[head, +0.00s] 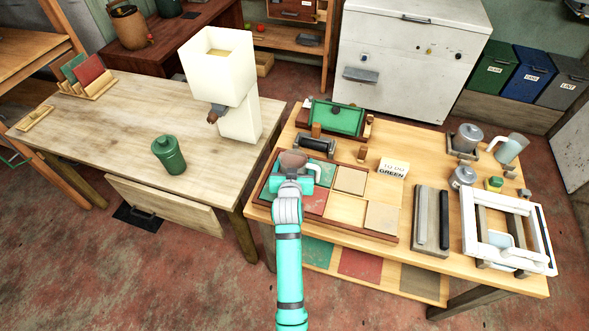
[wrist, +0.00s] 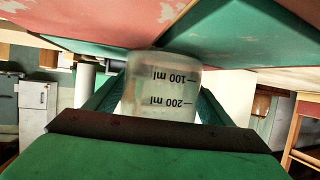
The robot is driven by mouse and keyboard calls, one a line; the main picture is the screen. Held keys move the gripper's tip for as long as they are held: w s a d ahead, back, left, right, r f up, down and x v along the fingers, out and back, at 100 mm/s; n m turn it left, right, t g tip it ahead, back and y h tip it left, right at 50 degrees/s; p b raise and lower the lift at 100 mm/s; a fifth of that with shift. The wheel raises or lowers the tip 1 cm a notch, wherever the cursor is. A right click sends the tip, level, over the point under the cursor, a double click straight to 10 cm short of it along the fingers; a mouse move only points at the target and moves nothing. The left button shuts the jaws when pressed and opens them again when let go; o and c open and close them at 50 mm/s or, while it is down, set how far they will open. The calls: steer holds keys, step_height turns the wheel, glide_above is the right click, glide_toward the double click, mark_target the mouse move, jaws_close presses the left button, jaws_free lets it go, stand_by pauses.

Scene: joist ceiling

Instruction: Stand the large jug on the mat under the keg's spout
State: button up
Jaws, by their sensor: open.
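My gripper (head: 292,183) is over the compartment tray on the right-hand table. Its open jaws are on both sides of a clear measuring jug (wrist: 168,88), marked 100 ml and 200 ml, seen upside down in the wrist view. The jug (head: 294,161) stands upright by the tray's green square; I cannot tell whether the jaws touch it. A pale jug (head: 509,149) stands at the table's far right. A brown barrel-shaped vessel (head: 130,27) on the dark desk may be the keg. A cream tank (head: 222,65) with a dark tap stands on the left table. I cannot make out a mat below either.
The wooden tray (head: 390,239) has red, green and bare squares. A "TO DO GREEN" sign (head: 393,168), grey cans (head: 467,137) and a white frame (head: 510,265) share this table. A green canister (head: 168,155) stands on the left table. A floor gap separates the tables.

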steer(key=c, duration=1.1)
steer(key=shift+r, duration=0.15)
